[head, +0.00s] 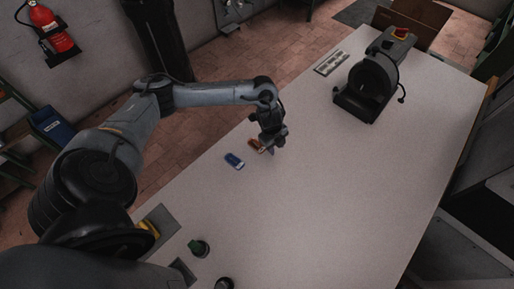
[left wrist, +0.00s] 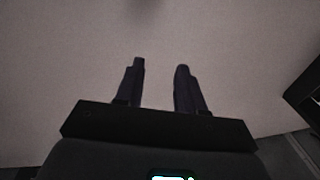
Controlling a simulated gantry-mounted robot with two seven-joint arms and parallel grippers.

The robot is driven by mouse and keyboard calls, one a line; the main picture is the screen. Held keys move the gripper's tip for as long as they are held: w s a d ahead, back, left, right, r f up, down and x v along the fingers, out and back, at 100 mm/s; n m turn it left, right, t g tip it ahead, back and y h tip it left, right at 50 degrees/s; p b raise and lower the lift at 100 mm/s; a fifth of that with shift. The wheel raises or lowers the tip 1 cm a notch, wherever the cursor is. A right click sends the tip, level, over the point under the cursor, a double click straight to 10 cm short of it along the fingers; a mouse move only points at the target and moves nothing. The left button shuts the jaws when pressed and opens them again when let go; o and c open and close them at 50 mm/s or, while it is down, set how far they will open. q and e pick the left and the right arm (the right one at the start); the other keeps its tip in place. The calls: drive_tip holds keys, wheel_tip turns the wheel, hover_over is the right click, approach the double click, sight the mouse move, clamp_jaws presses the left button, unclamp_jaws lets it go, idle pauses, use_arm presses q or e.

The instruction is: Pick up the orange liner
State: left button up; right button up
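The orange liner (head: 254,144) is a small orange-brown piece lying on the pale tabletop near its left edge, partly covered by my left gripper in the head view. My left gripper (head: 272,148) points down just to the right of the liner. In the left wrist view its two dark fingers (left wrist: 160,68) are apart, with only bare tabletop showing between them. The liner is not clearly visible in that view. I cannot tell whether the gripper touches it. My right gripper is in neither view.
A blue liner (head: 234,160) lies just left of the orange one. A dark press machine (head: 370,85) stands at the far end beside a light slotted plate (head: 331,62). A green-topped item (head: 199,248) stands at the near edge. The table's middle and right are clear.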

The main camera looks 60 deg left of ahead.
use_arm(q)
wheel_tip(320, 180, up, 2)
drive_tip(key=n+g+b, duration=0.1)
drive_tip(key=n+g, duration=0.1)
hover_over(256, 142)
drive_tip(key=shift+y, duration=0.3)
drive_tip(key=shift+d+f+b, duration=0.1)
drive_tip(key=shift+f+b, duration=1.75)
drive_tip(key=shift+f, duration=3)
clamp_jaws()
